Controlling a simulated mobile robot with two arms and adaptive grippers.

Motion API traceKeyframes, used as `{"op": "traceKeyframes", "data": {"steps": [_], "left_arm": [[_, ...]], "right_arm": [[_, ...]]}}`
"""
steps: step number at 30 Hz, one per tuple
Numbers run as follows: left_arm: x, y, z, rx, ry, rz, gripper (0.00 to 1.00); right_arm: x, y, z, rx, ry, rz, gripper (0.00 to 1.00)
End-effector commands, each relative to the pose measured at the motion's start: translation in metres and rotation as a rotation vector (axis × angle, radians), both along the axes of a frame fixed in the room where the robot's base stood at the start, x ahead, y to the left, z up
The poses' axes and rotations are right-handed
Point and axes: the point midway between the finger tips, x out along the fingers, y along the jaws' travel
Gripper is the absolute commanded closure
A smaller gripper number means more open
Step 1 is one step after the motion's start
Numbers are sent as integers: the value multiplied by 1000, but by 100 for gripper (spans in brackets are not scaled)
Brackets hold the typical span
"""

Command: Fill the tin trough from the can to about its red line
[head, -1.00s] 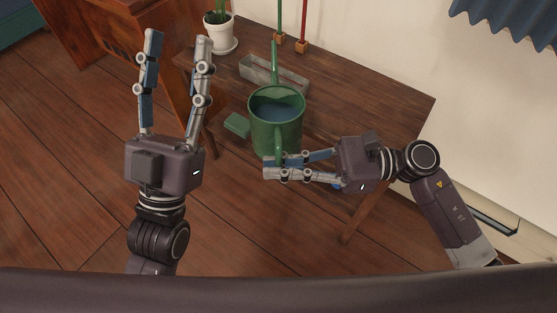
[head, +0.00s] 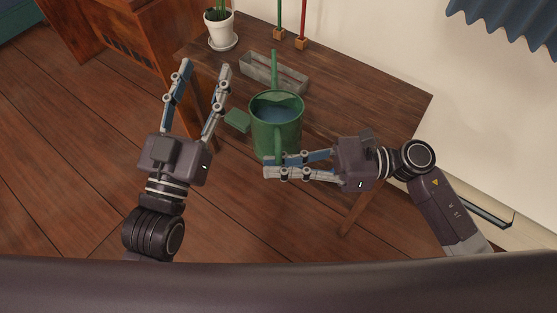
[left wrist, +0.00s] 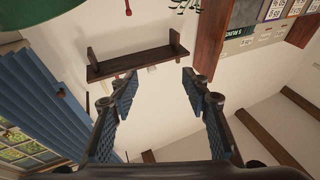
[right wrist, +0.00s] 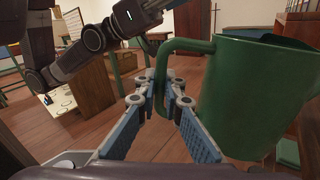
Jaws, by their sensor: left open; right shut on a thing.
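The green watering can (head: 276,132) is upright near the front edge of the wooden table, with water visible inside. Its spout (head: 274,68) points toward the back and crosses in front of the tin trough (head: 290,83). The trough is a long grey box; I cannot make out its red line or its water level. My right gripper (head: 267,167) is shut on the can's handle (head: 279,146), which also shows between the fingers in the right wrist view (right wrist: 173,88). My left gripper (head: 205,66) is open and empty, left of the can and trough.
A white potted plant (head: 220,30) stands at the table's back left. Green and red rods in small wooden blocks (head: 302,43) stand behind the trough. A green block-like thing (head: 237,121) is left of the can. The table's right part (head: 375,95) is clear.

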Motion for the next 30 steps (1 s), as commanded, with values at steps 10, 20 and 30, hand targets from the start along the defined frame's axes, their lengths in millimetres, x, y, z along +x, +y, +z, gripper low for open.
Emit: {"op": "traceKeyframes", "data": {"steps": [10,20,30], "left_arm": [[7,3,-34,43,160,10,57],[7,7,-68,82,311,18,57],[2,13,-103,122,464,28,57]], "right_arm": [[0,0,10,4,27,0,100],[-1,0,15,3,59,0,100],[-2,0,19,2,91,0,100]]}}
